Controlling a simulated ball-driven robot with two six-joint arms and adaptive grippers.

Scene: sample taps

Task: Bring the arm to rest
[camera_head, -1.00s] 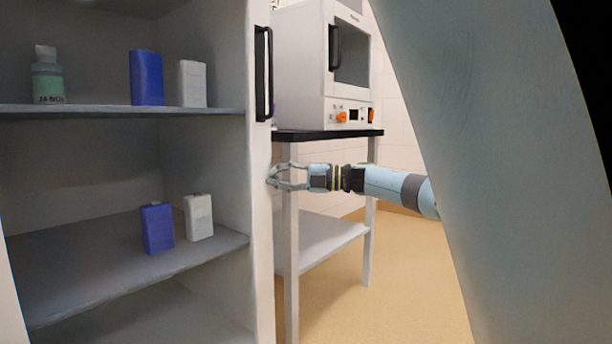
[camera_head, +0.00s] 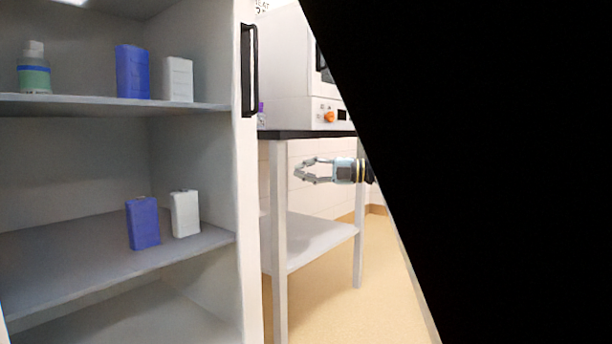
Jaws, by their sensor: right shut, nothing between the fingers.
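My right gripper (camera_head: 299,171) shows in the head view to the right of the open cabinet, in front of the bench with the white oven. It points left and is shut, with nothing between its fingers. It is apart from the cabinet's edge. The rest of the right arm is hidden behind a large black shape that fills the right of the view. My left gripper is not in view.
The cabinet (camera_head: 248,200) has a black handle (camera_head: 249,70). Its shelves hold a green-labelled bottle (camera_head: 34,72), blue containers (camera_head: 133,72) (camera_head: 143,223) and white containers (camera_head: 178,79) (camera_head: 185,214). The white oven (camera_head: 285,70) stands on the bench (camera_head: 280,240). Floor (camera_head: 340,310) is clear.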

